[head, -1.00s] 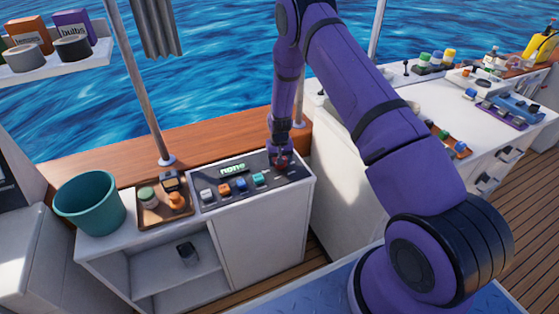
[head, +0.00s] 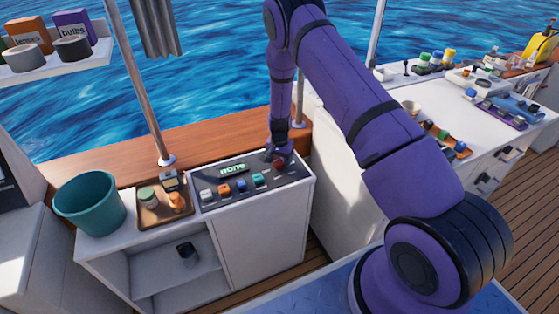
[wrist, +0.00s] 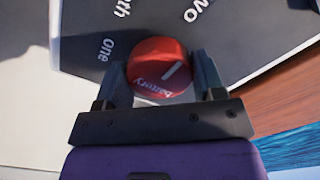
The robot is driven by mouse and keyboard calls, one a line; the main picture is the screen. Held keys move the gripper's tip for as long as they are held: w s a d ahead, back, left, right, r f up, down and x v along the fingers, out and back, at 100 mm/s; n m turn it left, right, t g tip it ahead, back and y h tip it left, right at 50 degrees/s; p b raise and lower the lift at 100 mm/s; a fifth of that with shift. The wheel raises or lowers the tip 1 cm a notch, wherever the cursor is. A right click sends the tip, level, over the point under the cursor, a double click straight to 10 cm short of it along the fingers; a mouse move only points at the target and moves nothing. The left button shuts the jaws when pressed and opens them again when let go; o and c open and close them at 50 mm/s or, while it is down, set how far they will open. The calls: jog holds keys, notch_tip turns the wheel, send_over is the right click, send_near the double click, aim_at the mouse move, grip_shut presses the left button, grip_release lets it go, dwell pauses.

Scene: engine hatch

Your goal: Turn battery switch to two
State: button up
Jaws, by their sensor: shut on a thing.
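The battery switch is a red round knob (wrist: 155,68) marked "battery", with a white pointer line. In the wrist view the line slants to the upper right, roughly toward a partly cut-off word ending "wo" (wrist: 202,10). "One" (wrist: 106,50) is printed to the knob's left, and a word ending "th" lies above that. My gripper (wrist: 165,78) is shut on the knob, one finger on each side. In the head view the red knob (head: 279,163) shows at the panel's right end, below my gripper (head: 274,157). The panel display (head: 233,170) reads "none".
Several coloured switches (head: 240,185) line the panel's front left of the knob. A brown tray (head: 150,217) with small items and a teal bucket (head: 90,205) stand further left. A pole (head: 140,90) rises behind the tray.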

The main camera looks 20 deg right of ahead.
dwell(0.3)
jog(key=o, duration=0.9)
jog(key=shift+r, duration=0.15)
notch_tip(320, 180, up, 10)
jog(key=shift+r, duration=0.25)
notch_tip(320, 180, up, 16)
jog(key=n+t, duration=0.1)
jog(key=n, duration=0.1)
send_over(279, 160)
jog(key=s+a, duration=0.1)
jog(key=s, duration=0.2)
jog(key=s+a+r+n+t+y, duration=0.1)
jog(key=s+r, duration=0.4)
jog(key=r, duration=0.3)
jog(key=s+a+r+n, duration=0.1)
jog(key=s+r, duration=0.4)
jog(key=r, duration=0.3)
jog(key=s+r+n+t, duration=0.1)
jog(key=s+r, duration=0.2)
jog(key=s, duration=0.6)
jog(key=s+r+n+t, duration=0.1)
jog(key=s+r, duration=0.3)
jog(key=s, duration=0.5)
jog(key=s+r+n+t+h, duration=0.1)
jog(key=s+r+n, duration=0.2)
jog(key=s, duration=0.7)
jog(key=shift+a+r, duration=0.15)
jog(key=shift+r, duration=0.1)
